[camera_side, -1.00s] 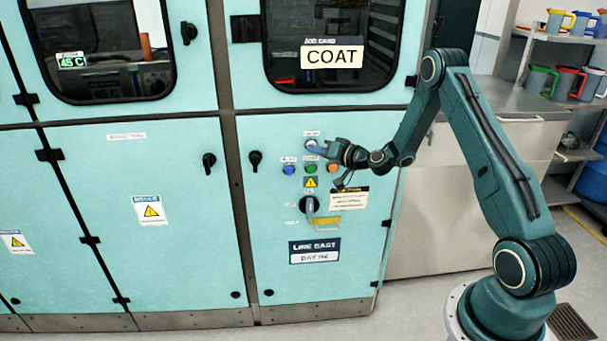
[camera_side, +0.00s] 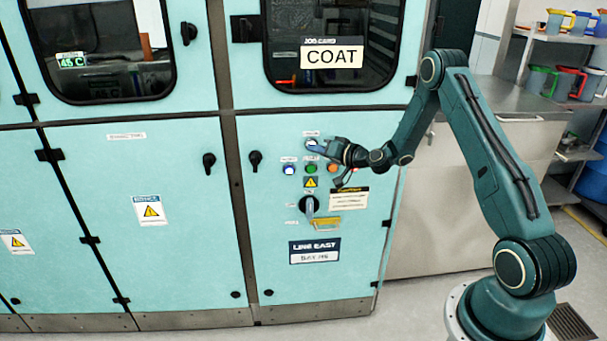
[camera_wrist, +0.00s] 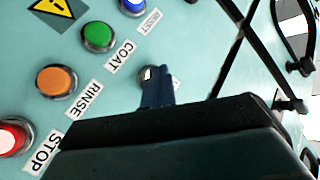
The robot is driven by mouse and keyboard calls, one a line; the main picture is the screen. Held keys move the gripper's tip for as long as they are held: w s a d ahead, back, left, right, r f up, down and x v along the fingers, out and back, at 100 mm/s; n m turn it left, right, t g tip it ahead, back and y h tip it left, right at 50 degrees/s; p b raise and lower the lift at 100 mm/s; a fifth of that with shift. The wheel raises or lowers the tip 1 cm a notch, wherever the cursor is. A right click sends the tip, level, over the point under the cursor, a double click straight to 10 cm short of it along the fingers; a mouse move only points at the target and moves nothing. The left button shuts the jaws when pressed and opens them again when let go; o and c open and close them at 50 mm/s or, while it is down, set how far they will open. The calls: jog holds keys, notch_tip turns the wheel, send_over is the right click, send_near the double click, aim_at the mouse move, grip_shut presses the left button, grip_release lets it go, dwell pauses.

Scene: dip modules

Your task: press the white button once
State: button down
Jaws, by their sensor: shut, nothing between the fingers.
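The white button (camera_wrist: 147,73) is in the wrist view, mostly hidden behind the tip of my gripper (camera_wrist: 158,78). In the side view the white button (camera_side: 311,141) is at the top of the button group on the teal cabinet's right panel. My gripper (camera_side: 313,148) is shut and empty, its tip at the lower part of the button. The tip overlaps the button in both views; I cannot tell whether it is pushed in.
Near it are a blue button (camera_wrist: 133,5), a green button (camera_wrist: 98,36) labelled COAT, an orange button (camera_wrist: 56,80) labelled RINSE and a red STOP button (camera_wrist: 14,136). Below are a rotary switch (camera_side: 308,205) and a yellow tag (camera_side: 325,223). A job card (camera_side: 331,54) reads COAT.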

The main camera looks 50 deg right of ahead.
jog(key=shift+s+a, duration=0.1)
jog(key=shift+s, duration=0.05)
jog(key=shift+s+a, duration=0.45)
jog(key=shift+s+a, duration=0.1)
dwell(0.5)
jog(key=s+a, duration=0.3)
jog(key=shift+s+a, duration=0.2)
dwell(0.4)
dwell(0.5)
